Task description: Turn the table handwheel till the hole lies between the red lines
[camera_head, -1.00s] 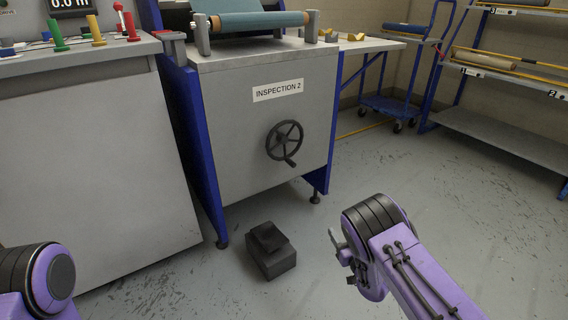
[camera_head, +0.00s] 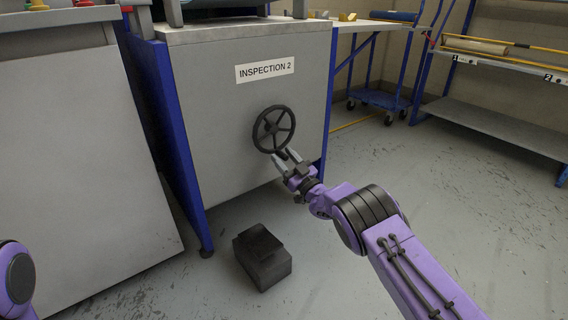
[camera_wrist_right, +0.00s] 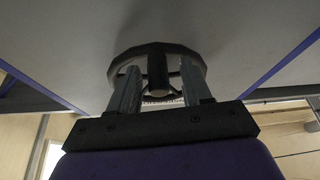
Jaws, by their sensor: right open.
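The dark handwheel (camera_head: 273,129) is on the grey front panel of the machine labelled INSPECTION 2 (camera_head: 265,70). My right gripper (camera_head: 285,159) is at the wheel's lower edge with its jaws open. In the right wrist view, the wheel (camera_wrist_right: 150,49) lies ahead, and its dark handle (camera_wrist_right: 158,84) shows between the two spread fingers. I cannot tell whether a finger touches the handle. My left gripper is out of view; only a part of my left arm shows at the lower left. I cannot make out the hole or the red lines.
A dark stepped block (camera_head: 262,256) stands on the floor below the panel. A grey cabinet (camera_head: 80,170) is at left. A blue trolley (camera_head: 385,98) and a rack (camera_head: 500,125) stand at the back right. The floor between is clear.

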